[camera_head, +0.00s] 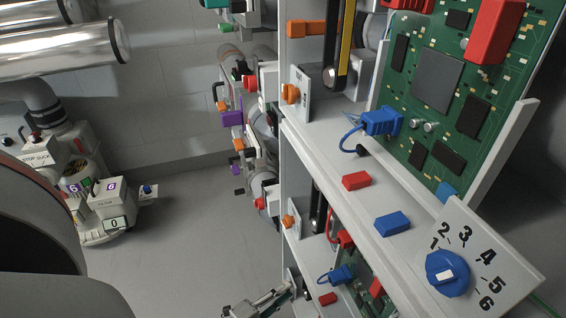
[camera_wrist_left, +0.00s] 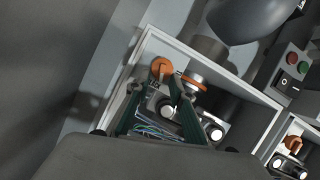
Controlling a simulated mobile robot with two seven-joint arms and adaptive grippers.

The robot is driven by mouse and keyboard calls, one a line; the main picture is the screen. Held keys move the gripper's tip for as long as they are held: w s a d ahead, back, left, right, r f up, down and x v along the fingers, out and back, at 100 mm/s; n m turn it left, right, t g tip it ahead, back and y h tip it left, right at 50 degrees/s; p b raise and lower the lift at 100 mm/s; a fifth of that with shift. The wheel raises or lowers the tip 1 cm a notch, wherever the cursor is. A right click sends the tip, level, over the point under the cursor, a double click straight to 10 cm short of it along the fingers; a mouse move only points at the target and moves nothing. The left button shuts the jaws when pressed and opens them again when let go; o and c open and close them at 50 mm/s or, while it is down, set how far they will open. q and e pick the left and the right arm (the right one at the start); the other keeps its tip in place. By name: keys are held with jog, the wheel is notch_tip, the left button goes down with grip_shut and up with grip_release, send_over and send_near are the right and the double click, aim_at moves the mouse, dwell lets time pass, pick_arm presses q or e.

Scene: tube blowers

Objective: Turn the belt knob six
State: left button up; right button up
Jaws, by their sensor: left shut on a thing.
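My left gripper (camera_head: 284,291) is low in the middle of the head view, its dark green fingers reaching up to a pale plate at the end of the lower shelf. In the left wrist view, the gripper (camera_wrist_left: 155,86) has its fingertips close around a round orange knob (camera_wrist_left: 160,67) on the white cabinet (camera_wrist_left: 222,67). It is shut on this knob. In the head view, the fingers hide the knob at this plate. Similar orange knobs sit on the plates above, one on the middle level (camera_head: 289,222) and one on the top level (camera_head: 290,94). My right gripper is not in view.
A blue dial (camera_head: 447,271) numbered 1 to 6 is at the lower right, below a green circuit board (camera_head: 437,80). Red (camera_head: 356,181) and blue (camera_head: 392,224) blocks lie on the shelf. Grey machines (camera_head: 105,205) stand at the left. The floor (camera_head: 190,240) between is clear.

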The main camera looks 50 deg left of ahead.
pick_arm(q)
jog(key=shift+f+m+t, duration=0.2)
jog(key=shift+m+t, duration=0.05)
jog(key=shift+m, duration=0.4)
jog(key=shift+f+m+t, duration=0.15)
jog(key=shift+m+t, duration=0.1)
jog(key=shift+m, duration=0.7)
jog(key=shift+a, duration=0.1)
jog(key=o, duration=0.8)
jog(key=s, duration=1.2)
